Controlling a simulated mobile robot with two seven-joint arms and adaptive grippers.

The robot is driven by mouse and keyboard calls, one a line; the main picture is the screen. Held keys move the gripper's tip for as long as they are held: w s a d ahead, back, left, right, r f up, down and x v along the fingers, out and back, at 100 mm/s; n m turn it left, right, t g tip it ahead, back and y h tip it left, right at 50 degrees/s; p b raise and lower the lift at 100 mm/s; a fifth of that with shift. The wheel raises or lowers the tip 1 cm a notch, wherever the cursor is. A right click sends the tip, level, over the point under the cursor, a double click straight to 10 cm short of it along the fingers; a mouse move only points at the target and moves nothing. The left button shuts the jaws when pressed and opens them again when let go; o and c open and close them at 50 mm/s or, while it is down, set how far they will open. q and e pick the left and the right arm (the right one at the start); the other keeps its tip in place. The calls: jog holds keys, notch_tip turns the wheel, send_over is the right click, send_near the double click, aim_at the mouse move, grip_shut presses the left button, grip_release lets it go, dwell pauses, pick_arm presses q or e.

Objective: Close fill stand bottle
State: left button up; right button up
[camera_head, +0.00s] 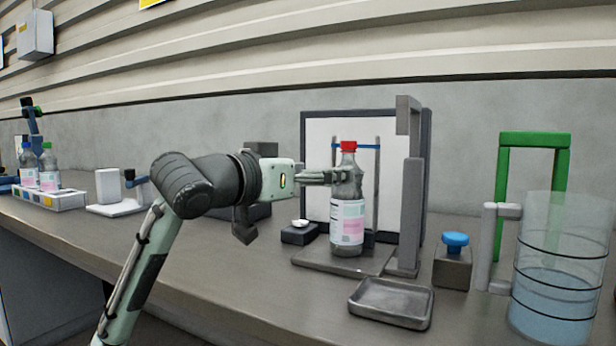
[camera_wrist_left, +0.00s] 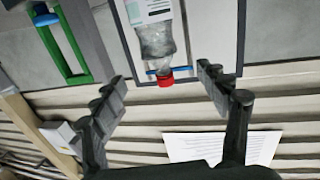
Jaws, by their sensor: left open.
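The bottle (camera_head: 347,222) stands upright on the base plate (camera_head: 325,262) of the fill stand, a grey column (camera_head: 408,185) with a white back panel. It is clear, with a white and pink label and a red cap (camera_head: 348,146) on its top. In the left wrist view the bottle (camera_wrist_left: 158,40) appears upside down with its red cap (camera_wrist_left: 166,82) between the spread fingers. My left gripper (camera_head: 345,177) is open at the bottle's upper part, just below the cap. Whether a finger touches it I cannot tell. My right gripper is not in view.
A shallow grey tray (camera_head: 390,303) lies in front of the stand. A blue knob (camera_head: 455,240), a green frame (camera_head: 535,140) and a clear tank of water (camera_head: 558,285) stand to the right. A dark block with a small white piece (camera_head: 300,223) is left of the bottle. More bottles (camera_head: 48,170) stand far left.

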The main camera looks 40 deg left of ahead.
pick_arm(q)
jog(key=shift+s, duration=1.35)
